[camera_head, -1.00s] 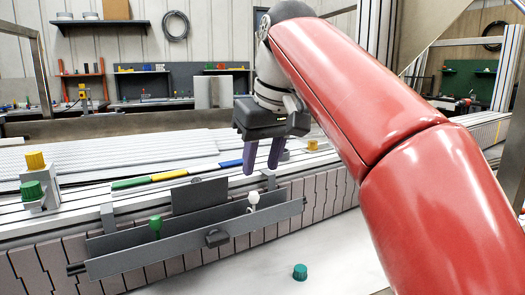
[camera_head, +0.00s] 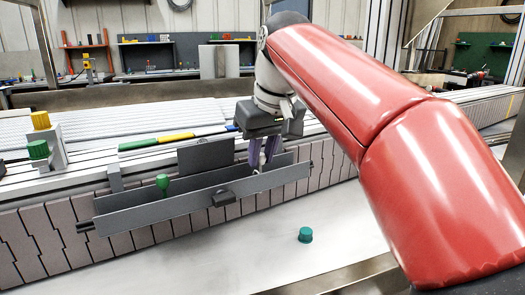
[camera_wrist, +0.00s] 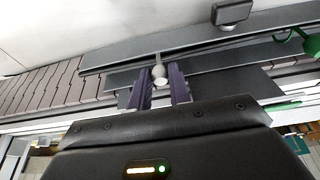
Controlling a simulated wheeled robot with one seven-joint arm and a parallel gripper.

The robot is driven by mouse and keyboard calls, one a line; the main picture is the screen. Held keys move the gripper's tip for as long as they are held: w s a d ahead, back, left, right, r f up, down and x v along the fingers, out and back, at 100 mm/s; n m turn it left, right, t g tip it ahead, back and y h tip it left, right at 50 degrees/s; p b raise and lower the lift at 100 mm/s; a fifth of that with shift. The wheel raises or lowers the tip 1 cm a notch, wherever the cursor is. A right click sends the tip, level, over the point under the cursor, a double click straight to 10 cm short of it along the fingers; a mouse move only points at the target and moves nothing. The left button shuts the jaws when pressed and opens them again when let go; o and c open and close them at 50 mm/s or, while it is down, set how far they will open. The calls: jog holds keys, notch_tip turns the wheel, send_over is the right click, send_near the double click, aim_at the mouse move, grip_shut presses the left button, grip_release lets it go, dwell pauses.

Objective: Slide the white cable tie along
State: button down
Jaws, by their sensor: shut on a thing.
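The white cable tie (camera_head: 257,171) stands at the right part of a grey trough (camera_head: 125,219) on the conveyor's near side. In the wrist view its pale rounded head (camera_wrist: 160,70) shows between the purple fingertips. My gripper (camera_head: 262,158) points down over the trough and is shut on the white cable tie. The fingers hide part of it in the head view. A green cable tie (camera_head: 163,183) stands upright further left in the same trough, apart from my gripper. It also shows at the right edge of the wrist view (camera_wrist: 308,40).
A dark upright plate (camera_head: 205,156) rises behind the trough, between the two ties. A dark block (camera_head: 224,198) sits on the trough's front. A green cap (camera_head: 305,235) lies on the pale surface in front. Yellow (camera_head: 40,120) and green knobs (camera_head: 38,149) stand at the left.

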jog(key=shift+r+p, duration=0.85)
jog(key=shift+r, duration=0.3)
jog(key=c, duration=1.2)
grip_release()
jog(key=shift+f, duration=0.1)
